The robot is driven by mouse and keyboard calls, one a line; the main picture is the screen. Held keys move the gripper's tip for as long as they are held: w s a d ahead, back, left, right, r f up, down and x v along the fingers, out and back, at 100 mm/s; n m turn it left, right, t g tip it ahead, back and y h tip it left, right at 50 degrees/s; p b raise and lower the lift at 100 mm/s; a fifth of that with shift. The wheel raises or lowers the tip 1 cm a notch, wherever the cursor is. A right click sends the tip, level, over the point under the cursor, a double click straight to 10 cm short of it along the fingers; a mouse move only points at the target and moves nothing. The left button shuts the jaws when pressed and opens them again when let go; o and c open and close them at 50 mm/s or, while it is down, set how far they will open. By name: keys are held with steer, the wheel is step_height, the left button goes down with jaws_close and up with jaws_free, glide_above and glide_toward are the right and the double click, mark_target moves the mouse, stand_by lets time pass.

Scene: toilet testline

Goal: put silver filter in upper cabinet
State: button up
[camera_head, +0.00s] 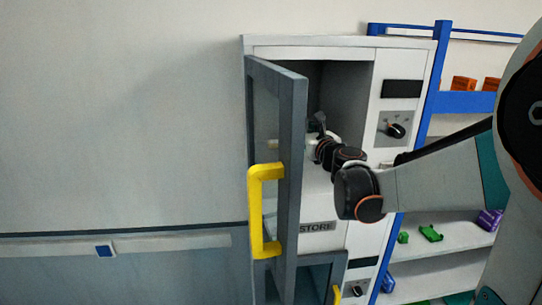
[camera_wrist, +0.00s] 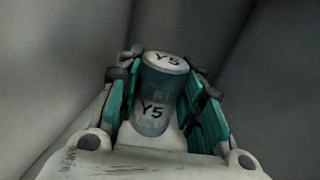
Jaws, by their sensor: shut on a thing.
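The silver filter (camera_wrist: 152,118) is a small cylinder marked "Y5" on its top and side in the wrist view. My gripper (camera_wrist: 160,92) is shut on it, with the teal finger pads on either side. In the head view my gripper (camera_head: 317,131) is inside the opening of the upper cabinet (camera_head: 345,90), partly hidden by my wrist. The upper cabinet's grey-framed door (camera_head: 290,165) with a yellow handle (camera_head: 258,210) stands open, to the left of my gripper. In the wrist view, grey surfaces surround the filter.
A lower compartment (camera_head: 318,262) with a grey frame is below, beneath a "STORE" label (camera_head: 317,227). A black knob (camera_head: 396,131) sits on the panel right of the opening. Blue shelving (camera_head: 465,102) with orange, green and purple parts stands at the right, behind my arm.

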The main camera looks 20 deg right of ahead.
steer(key=shift+s+f+b, duration=0.2)
steer(key=shift+f+b, duration=0.1)
steer(key=shift+b, duration=0.1)
step_height(320, 180, down, 5)
steer(key=b, duration=0.3)
steer(key=shift+w+f, duration=0.15)
steer(key=shift+f, duration=0.05)
steer(key=shift+f+b, duration=1.35)
steer(key=shift+f, duration=0.45)
steer(key=shift+f, duration=0.15)
steer(key=o, duration=1.1)
